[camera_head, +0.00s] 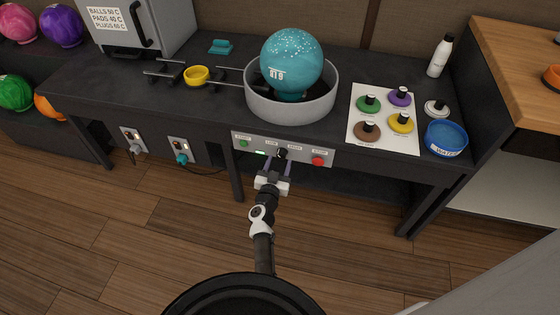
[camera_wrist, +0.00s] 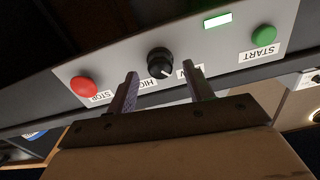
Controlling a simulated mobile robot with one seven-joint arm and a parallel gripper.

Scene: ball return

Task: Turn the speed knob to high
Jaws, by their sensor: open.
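The black speed knob (camera_wrist: 160,63) is on the grey control panel (camera_wrist: 215,62), between the red STOP button (camera_wrist: 85,88) and the green START button (camera_wrist: 264,36). In the wrist view its white mark appears to point down and slightly right, toward the partly hidden label by the right finger. The HIGH label (camera_wrist: 141,85) is on the knob's left side there. My gripper (camera_wrist: 159,80) is open, its fingers on either side of the knob; contact cannot be told. In the head view the knob (camera_head: 282,152) is just beyond my gripper (camera_head: 276,166).
A green light (camera_head: 260,153) glows on the panel. Above it, a grey bowl (camera_head: 262,107) holds a teal ball (camera_head: 291,62). A white sheet (camera_head: 384,136) with several coloured pads lies right, near a blue dish (camera_head: 446,138). The floor before the bench is clear.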

